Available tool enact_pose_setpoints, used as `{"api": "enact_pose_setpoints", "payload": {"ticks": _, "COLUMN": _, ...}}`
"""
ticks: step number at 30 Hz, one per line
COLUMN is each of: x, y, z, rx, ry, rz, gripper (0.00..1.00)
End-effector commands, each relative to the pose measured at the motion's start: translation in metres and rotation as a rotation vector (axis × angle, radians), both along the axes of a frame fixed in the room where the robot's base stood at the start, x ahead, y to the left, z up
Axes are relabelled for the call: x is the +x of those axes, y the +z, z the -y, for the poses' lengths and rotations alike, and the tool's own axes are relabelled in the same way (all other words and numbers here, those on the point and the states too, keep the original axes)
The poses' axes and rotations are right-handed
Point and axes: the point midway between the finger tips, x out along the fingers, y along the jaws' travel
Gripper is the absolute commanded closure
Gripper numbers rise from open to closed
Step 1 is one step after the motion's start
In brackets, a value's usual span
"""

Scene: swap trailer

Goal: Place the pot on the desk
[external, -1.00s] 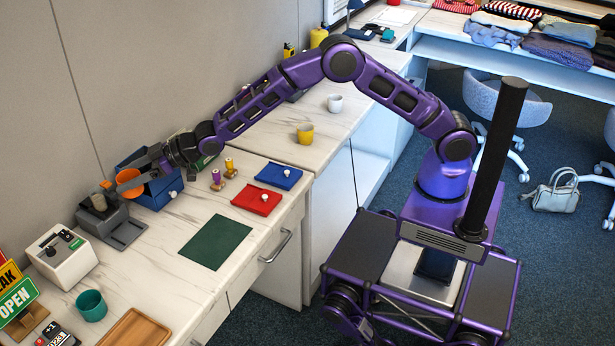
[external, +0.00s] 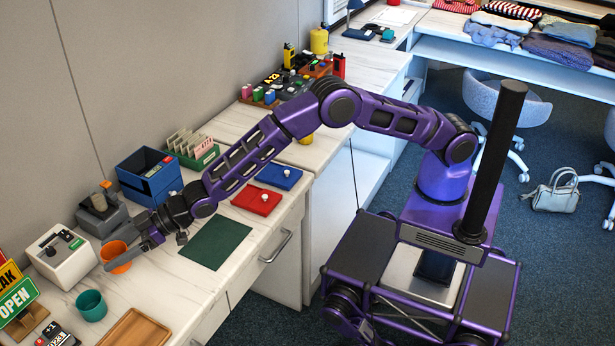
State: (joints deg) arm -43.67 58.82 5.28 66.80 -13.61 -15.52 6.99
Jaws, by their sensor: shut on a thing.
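The orange pot (external: 115,254) is at the left of the external view, between the fingers of my gripper (external: 118,262). My gripper is shut on it. The pot is low over the white marble-topped desk (external: 165,285), close to the white box-shaped device; I cannot tell whether its base touches the desktop. The pot looks roughly upright, and its sides are partly hidden by the fingers.
A teal cup (external: 91,305) stands just in front of the pot. A white device (external: 62,257) is to its left and a dark grey machine (external: 102,212) behind it. A wooden tray (external: 137,329) and a green mat (external: 216,242) lie nearby. A blue box (external: 149,176) stands farther back.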

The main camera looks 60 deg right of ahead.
Motion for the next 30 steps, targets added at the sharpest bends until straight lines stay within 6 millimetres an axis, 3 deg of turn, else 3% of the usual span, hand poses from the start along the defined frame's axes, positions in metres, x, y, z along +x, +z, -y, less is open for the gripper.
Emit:
{"api": "enact_pose_setpoints", "payload": {"ticks": 6, "x": 0.0, "y": -0.043, "z": 0.0, "rx": -0.002, "ry": 0.0, "rz": -0.002, "gripper": 0.87}}
{"api": "enact_pose_setpoints", "payload": {"ticks": 18, "x": 0.0, "y": -0.09, "z": 0.0, "rx": -0.002, "ry": 0.001, "rz": -0.001, "gripper": 0.87}}
{"api": "enact_pose_setpoints", "payload": {"ticks": 29, "x": 0.0, "y": -0.094, "z": 0.0, "rx": 0.0, "ry": 0.0, "rz": 0.0, "gripper": 0.87}}
{"api": "enact_pose_setpoints", "payload": {"ticks": 30, "x": 0.0, "y": -0.094, "z": 0.0, "rx": 0.0, "ry": 0.0, "rz": 0.0, "gripper": 0.22}}
